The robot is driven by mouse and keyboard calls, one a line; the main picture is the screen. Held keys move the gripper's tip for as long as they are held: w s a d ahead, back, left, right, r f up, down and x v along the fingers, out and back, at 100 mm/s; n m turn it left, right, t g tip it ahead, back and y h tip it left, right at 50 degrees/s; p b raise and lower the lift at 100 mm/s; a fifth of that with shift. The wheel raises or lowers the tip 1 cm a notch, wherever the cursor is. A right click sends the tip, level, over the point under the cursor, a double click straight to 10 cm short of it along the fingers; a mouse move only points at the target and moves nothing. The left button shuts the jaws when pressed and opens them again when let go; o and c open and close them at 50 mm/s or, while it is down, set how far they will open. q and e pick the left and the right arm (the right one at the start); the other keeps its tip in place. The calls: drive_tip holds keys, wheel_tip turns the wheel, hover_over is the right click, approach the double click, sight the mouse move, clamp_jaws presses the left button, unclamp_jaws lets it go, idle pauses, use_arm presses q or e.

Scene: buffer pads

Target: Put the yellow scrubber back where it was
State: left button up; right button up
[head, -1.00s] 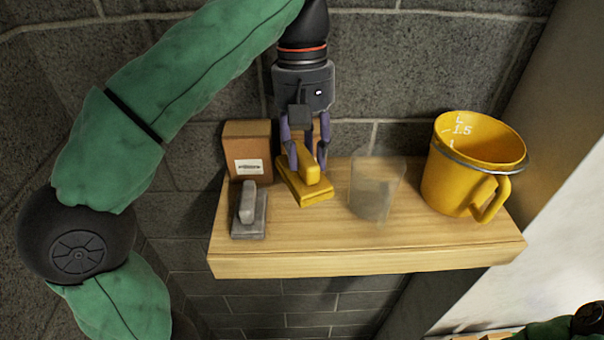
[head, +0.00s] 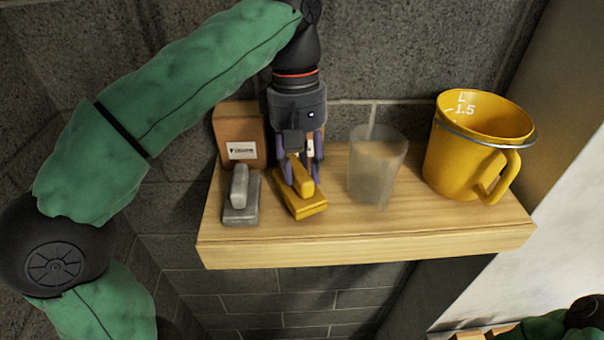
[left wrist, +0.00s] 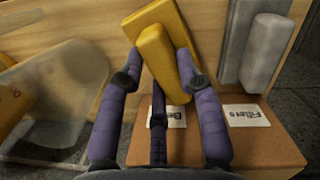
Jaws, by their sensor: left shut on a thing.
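The yellow scrubber (head: 302,204) has a flat base and a raised handle block. It is at the wooden shelf (head: 390,232), between the grey scrubber (head: 241,196) and the clear cup. My left gripper (head: 302,180) comes from above and behind and is shut on the handle of the yellow scrubber. I cannot tell whether the base touches the shelf. The right gripper is not visible.
A brown box (head: 240,135) with a white label stands behind the grey scrubber. A second labelled box (left wrist: 190,135) shows beside it in the wrist view. The clear cup (head: 376,165) and a yellow measuring jug (head: 470,155) stand to the right. A brick wall (head: 400,40) is behind.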

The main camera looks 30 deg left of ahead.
use_arm(q)
drive_tip(key=shift+w+f, duration=0.1)
drive_tip(key=shift+f, duration=0.65)
drive_tip(key=shift+f, duration=0.15)
drive_tip(key=o, duration=1.1)
